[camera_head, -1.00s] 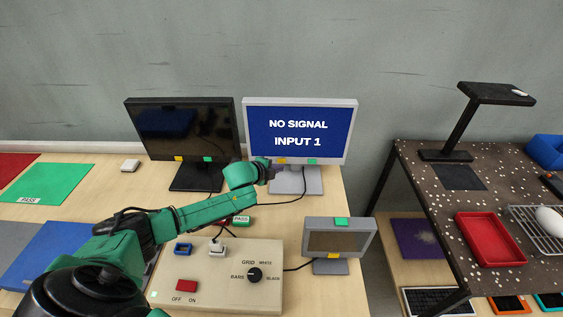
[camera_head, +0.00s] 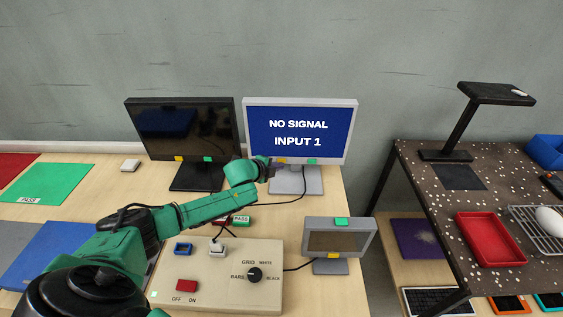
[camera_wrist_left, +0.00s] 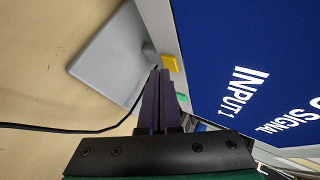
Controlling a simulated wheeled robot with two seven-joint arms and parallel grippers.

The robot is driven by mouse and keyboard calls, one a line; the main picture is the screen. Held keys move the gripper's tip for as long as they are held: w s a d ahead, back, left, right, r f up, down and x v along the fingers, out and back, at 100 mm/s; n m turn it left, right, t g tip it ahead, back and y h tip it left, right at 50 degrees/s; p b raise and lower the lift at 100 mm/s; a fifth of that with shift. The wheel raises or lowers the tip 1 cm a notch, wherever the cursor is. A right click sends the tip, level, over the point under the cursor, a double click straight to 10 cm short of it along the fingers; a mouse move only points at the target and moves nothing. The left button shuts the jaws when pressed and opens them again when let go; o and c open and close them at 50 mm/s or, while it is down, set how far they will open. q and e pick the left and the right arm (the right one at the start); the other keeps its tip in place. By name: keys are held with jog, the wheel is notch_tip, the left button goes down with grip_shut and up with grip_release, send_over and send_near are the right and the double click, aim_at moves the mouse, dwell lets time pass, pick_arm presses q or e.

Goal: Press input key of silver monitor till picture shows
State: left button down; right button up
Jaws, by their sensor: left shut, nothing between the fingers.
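The silver monitor (camera_head: 299,133) stands at the back of the wooden desk. Its blue screen reads NO SIGNAL, INPUT 1. A yellow key (camera_wrist_left: 169,62) and a green key (camera_wrist_left: 182,97) sit on its lower edge in the left wrist view; the green key also shows in the head view (camera_head: 312,161). My left gripper (camera_wrist_left: 160,72) is shut and empty. Its fingertips are just below the screen edge, close to the yellow key; I cannot tell whether they touch it. The right gripper is not in view.
A black monitor (camera_head: 186,130) with a dark screen stands to the left. A small grey monitor (camera_head: 338,240) and a beige control box (camera_head: 215,270) with a red switch and knob are in front. A cable runs from the silver monitor's base (camera_wrist_left: 108,62).

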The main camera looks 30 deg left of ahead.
pick_arm(q)
jog(key=shift+w+a, duration=0.15)
jog(key=shift+w, duration=0.15)
dwell(0.5)
jog(key=shift+s+d+p, duration=0.35)
jog(key=shift+s+p, duration=0.1)
jog(key=shift+s, duration=0.3)
jog(key=shift+s+d, duration=0.15)
jog(key=shift+s, duration=0.05)
jog(key=s, duration=0.1)
jog(key=s+d+p, duration=0.2)
jog(key=s, duration=0.1)
jog(key=shift+a, duration=0.1)
dwell(1.1)
